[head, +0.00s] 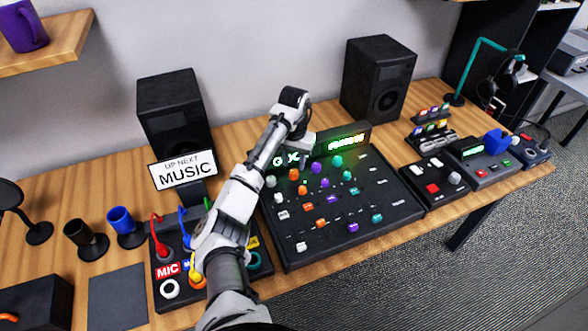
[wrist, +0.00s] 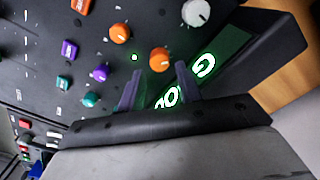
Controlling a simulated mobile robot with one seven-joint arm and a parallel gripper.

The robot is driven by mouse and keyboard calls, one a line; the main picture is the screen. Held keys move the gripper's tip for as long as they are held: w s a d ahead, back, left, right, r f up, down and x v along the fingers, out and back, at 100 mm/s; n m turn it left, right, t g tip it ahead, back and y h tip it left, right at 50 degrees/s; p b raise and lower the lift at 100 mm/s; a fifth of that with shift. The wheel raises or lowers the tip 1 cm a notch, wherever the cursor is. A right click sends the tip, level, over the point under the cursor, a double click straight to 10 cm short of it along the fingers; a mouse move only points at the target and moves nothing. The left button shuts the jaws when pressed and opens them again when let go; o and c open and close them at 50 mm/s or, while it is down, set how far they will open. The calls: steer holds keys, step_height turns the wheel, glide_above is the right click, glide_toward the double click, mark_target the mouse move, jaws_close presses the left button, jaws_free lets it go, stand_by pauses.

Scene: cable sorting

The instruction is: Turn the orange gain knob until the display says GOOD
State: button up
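In the wrist view, my gripper (wrist: 159,72) has its two dark fingers spread apart. An orange knob (wrist: 159,60) sits between or just beyond the fingertips, and I see a gap on both sides of it. A second orange knob (wrist: 119,33) is farther along the panel.
A white knob (wrist: 196,12), purple knob (wrist: 100,72) and teal knob (wrist: 91,99) are near the orange ones. Cables and a MIC box (head: 168,270) lie left of the mixer. Speakers (head: 172,110) stand behind.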

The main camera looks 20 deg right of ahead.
mark_target(294, 171)
step_height(294, 171, up, 10)
steer(key=shift+r, duration=0.15)
stand_by(0.3)
